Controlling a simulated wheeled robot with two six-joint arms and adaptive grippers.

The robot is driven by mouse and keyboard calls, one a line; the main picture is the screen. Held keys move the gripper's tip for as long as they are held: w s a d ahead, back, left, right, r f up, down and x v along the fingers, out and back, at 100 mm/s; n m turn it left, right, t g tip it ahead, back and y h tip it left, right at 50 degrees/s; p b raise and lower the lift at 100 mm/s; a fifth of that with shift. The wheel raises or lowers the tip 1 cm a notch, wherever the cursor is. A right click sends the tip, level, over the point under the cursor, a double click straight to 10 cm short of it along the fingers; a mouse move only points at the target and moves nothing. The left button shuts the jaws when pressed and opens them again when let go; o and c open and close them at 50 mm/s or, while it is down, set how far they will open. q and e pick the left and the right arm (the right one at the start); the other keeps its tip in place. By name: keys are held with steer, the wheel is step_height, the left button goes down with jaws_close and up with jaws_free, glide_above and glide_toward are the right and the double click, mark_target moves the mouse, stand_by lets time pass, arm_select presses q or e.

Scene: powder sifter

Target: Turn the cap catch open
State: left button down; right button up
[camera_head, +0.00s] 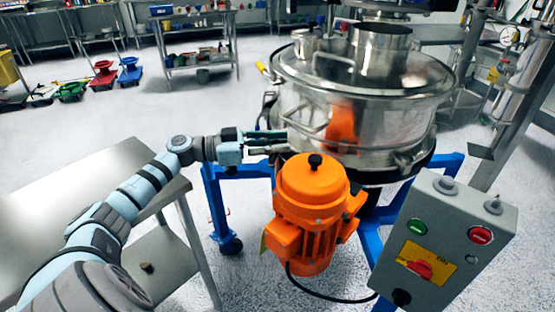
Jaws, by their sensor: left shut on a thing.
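The steel powder sifter (385,122) stands at the centre right, with its round cap (420,78) on top. My left gripper (284,141) reaches in from the left to the sifter's near left side, below the cap's rim. It is shut on a thin metal part there, which looks like the cap catch. The fingers hide most of that part, so its exact angle cannot be told. A bent metal handle (312,124) shows just right of the fingertips. My right gripper is not in view.
An orange motor (312,185) sits below and close to my left gripper, on the blue frame (214,188). A grey control box (440,235) stands at the lower right. A steel table (95,180) lies under my left arm. Open floor is at the left.

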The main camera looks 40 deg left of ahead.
arm_select(q)
steer(key=m+g+h+b, duration=0.2)
steer(key=g+b, duration=0.1)
steer(key=shift+f+m+g+h, duration=0.15)
steer(key=shift+m+g+h, duration=0.15)
steer(key=shift+m, duration=0.4)
steer(key=shift+m+g+h+b, duration=0.3)
steer(key=shift+g+h+b, duration=0.25)
steer(key=shift+g, duration=0.25)
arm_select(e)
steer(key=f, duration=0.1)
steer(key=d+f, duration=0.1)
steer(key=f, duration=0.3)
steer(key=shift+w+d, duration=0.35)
arm_select(q)
steer(key=shift+g, duration=0.3)
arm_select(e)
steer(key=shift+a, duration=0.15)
arm_select(q)
steer(key=c, duration=1.5)
jaws_free()
steer(key=shift+o, duration=0.4)
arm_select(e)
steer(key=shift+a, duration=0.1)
